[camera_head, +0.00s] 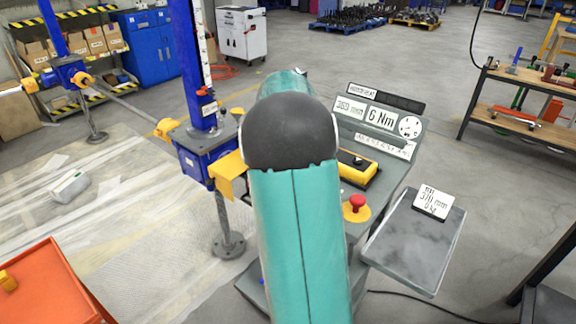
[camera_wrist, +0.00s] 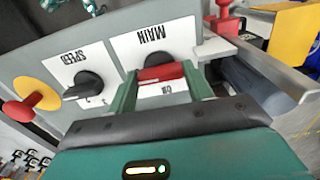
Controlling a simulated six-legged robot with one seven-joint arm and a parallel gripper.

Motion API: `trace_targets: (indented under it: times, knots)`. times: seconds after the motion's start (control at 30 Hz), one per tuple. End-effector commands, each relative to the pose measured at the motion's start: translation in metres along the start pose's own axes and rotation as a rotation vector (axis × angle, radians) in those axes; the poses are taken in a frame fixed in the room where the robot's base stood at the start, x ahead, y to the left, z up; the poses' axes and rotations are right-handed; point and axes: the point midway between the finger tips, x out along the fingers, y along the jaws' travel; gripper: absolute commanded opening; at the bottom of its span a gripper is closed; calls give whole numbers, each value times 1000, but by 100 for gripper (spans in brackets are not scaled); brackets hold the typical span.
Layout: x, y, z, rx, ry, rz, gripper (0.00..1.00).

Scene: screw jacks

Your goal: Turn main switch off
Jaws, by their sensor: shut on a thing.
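The main switch (camera_wrist: 162,73) is a red handle on a white plate marked MAIN, which reads upside down in the wrist view. My gripper (camera_wrist: 159,70) has its two green fingers on either side of the red handle and is shut on it. The handle lies nearly crosswise in the picture, tilted slightly. An ON mark (camera_wrist: 167,90) shows just below the handle, between the fingers. In the head view my teal arm hides the switch and my gripper.
A black speed knob (camera_wrist: 84,86) sits beside the main switch, with a red emergency button (camera_wrist: 30,103) on yellow farther left. The head view shows the console display (camera_head: 380,118), a grey side tray (camera_head: 415,243) and a blue screw jack (camera_head: 205,145) left of my arm.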

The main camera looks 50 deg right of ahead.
Motion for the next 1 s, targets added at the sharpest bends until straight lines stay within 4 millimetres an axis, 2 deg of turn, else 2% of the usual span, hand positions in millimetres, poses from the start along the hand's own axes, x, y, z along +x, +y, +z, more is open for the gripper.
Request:
trace_targets:
  times: [0.13,0.17,0.23,0.27,0.53,0.67,0.77,1.0]
  knots:
    - [-2,0,0,2,2,-3,28]
    - [-2,0,0,2,2,-3,57]
    - [-2,0,0,1,2,-3,70]
    - [-1,0,0,1,1,-3,73]
    - [-1,0,0,0,1,-1,73]
    - [-10,0,0,0,2,-2,73]
    - [-24,-1,0,-1,3,-3,73]
    - [-77,-1,-1,0,4,-5,73]
